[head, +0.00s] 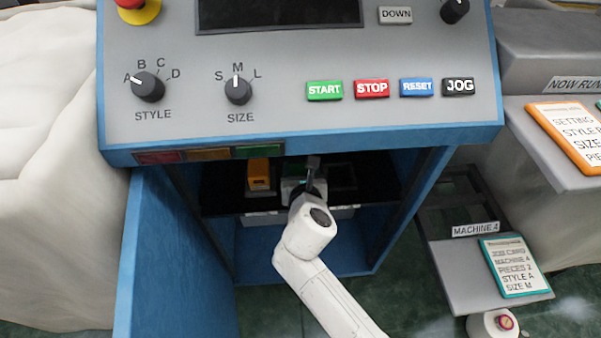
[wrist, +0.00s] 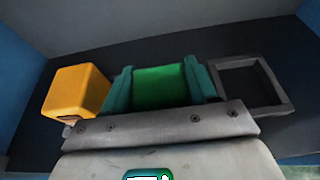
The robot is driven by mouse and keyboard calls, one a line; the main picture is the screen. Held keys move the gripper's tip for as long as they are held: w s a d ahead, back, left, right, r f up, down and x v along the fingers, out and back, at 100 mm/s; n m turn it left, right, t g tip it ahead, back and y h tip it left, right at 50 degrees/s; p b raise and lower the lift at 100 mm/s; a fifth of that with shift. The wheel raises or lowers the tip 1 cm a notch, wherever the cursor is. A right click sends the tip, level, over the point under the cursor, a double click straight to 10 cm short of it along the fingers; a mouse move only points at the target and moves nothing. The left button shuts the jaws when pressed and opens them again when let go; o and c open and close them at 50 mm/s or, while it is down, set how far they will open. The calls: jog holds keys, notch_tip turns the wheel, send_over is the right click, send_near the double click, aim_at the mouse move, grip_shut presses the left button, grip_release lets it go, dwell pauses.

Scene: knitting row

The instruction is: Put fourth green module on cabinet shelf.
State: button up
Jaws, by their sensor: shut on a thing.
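The green module (wrist: 160,90) sits between the teal fingers of my gripper (wrist: 160,76) in the wrist view. My gripper is shut on it, with one finger against each side. In the head view my gripper (head: 303,187) reaches inside the open blue cabinet, at the dark shelf (head: 222,203), and mostly hides the module. An orange module (wrist: 76,92) stands just left of the held one; it also shows in the head view (head: 258,175). An empty square grey frame (wrist: 251,84) lies on the shelf to the right. I cannot tell whether the green module touches the shelf.
The cabinet door (head: 180,255) hangs open at the left. A control panel (head: 300,75) with knobs and buttons overhangs the opening. The cabinet's right wall (head: 407,215) bounds the space. A side shelf with a job card (head: 515,267) stands at the right.

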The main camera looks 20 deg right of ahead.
jog(key=shift+r, duration=0.1)
jog(key=o, duration=1.1)
jog(key=shift+s+a+r, duration=0.1)
jog(key=shift+s, duration=0.1)
jog(key=p+v, duration=0.3)
jog(key=v, duration=0.8)
jog(key=shift+s+r, duration=0.1)
jog(key=shift+s, duration=0.15)
